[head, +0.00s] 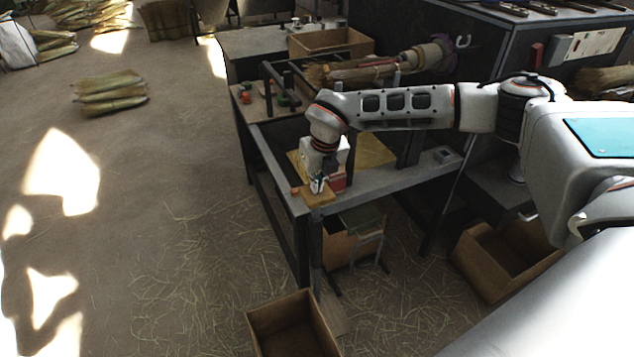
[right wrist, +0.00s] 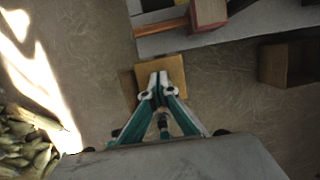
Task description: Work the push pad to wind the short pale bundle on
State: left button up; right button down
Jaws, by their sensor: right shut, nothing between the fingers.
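A tan square pad (head: 318,198), which looks like the push pad, is at the front corner of the bench. It also shows in the right wrist view (right wrist: 176,68), below my fingertips. My right gripper (head: 317,186) points down over it, shut and empty. In the right wrist view its fingertips (right wrist: 159,76) overlap the pad; I cannot tell whether they touch it. A straw bundle (head: 350,73) lies lengthwise at a round winding head (head: 425,57) behind my right arm, which partly hides it. I cannot tell whether it is the short pale bundle. My left gripper is not in view.
A mallet with a reddish head (right wrist: 208,12) lies on the bench (right wrist: 240,30) near the pad. An open box (head: 295,325) stands on the straw-strewn floor, another (head: 510,255) at right. Straw bundles (head: 110,90) lie on the floor at left, with open floor around.

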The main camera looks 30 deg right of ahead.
jog(key=shift+s+f+b, duration=0.15)
jog(key=shift+f+b, duration=0.4)
jog(key=shift+f, duration=1.2)
jog(key=p+v, duration=0.2)
jog(key=v, duration=0.1)
jog(key=w+p+v, duration=0.1)
jog(key=p+v, duration=0.2)
jog(key=w+p+v, duration=0.1)
jog(key=p+v, duration=0.1)
jog(key=v, duration=0.2)
jog(key=shift+w+d+r, duration=0.1)
jog(key=shift+w+r, duration=0.15)
jog(key=shift+w, duration=0.05)
